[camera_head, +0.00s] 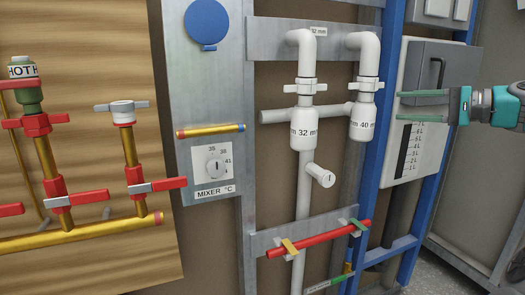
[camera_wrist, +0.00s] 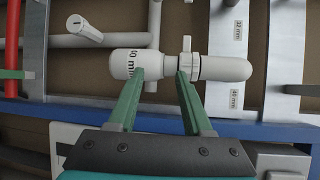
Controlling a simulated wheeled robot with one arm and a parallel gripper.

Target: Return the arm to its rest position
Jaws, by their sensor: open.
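My gripper (camera_head: 424,105) comes in from the right edge in the head view, with teal housing and two green fingers pointing left. The fingers are apart with nothing between them. In the head view they lie in front of the grey-white panel with a dark handle (camera_head: 432,70). In the wrist view the open fingers (camera_wrist: 160,82) point up toward a white fitting labelled 40 mm (camera_wrist: 125,63) and its collar. Whether they touch it cannot be told there, but the head view shows them right of it and apart.
White pipes with a 32 mm fitting (camera_head: 304,130) stand in the middle. A blue upright post (camera_head: 390,60) stands between them and my gripper. A red bar (camera_head: 320,238) crosses low on a metal strip. Red-handled valves on yellow pipes (camera_head: 90,232) are at left. Floor shows at lower right.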

